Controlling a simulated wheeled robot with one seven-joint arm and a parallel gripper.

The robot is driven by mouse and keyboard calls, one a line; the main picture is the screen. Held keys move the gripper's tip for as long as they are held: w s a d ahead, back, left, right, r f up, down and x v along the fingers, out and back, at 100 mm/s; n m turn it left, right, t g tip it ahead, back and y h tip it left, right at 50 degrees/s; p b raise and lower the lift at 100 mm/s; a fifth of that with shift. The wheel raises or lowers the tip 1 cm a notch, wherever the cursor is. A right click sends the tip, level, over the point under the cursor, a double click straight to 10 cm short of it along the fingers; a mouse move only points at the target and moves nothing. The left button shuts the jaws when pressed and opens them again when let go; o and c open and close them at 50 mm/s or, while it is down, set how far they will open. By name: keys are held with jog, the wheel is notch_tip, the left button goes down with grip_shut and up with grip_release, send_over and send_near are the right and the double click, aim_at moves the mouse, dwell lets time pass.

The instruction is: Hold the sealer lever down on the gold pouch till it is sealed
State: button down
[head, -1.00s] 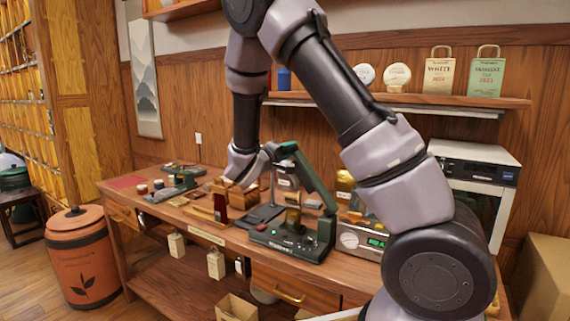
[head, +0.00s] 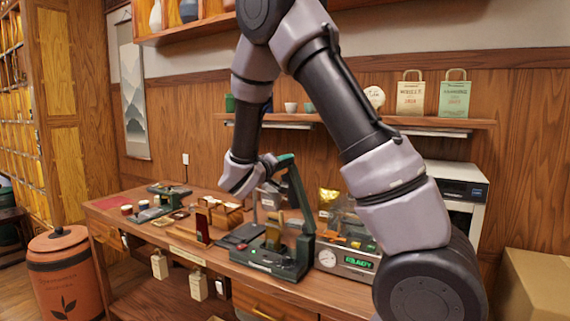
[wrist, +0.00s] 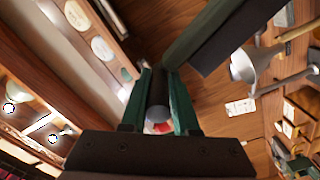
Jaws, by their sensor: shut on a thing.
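The sealer (head: 268,259) is a dark green machine on the bench, with a small green light on its front. Its lever (head: 298,186) is raised, its far end well above the base. My gripper (head: 270,163) is at the lever's upper end. In the wrist view its two green fingers (wrist: 159,100) are shut on the dark round lever handle (wrist: 158,88), and the green lever arm (wrist: 205,35) runs away up and right. A gold-brown upright piece, perhaps the gold pouch (head: 279,224), stands at the sealer under the lever. Its lower edge is hard to make out.
A scale (head: 343,262) with a lit green display stands right of the sealer, with a shiny gold packet (head: 329,196) behind it. A wooden tray (head: 220,213) and a red-and-wood stand (head: 203,228) lie left. A shelf (head: 430,121) runs above.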

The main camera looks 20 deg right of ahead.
jog(key=shift+s+f, duration=0.15)
jog(key=shift+f, duration=0.05)
jog(key=c, duration=0.7)
grip_release()
jog(key=shift+c, duration=0.2)
jog(key=shift+r, duration=0.1)
jog(key=v, duration=1)
jog(key=shift+s+a, duration=0.2)
jog(key=shift+a, duration=0.05)
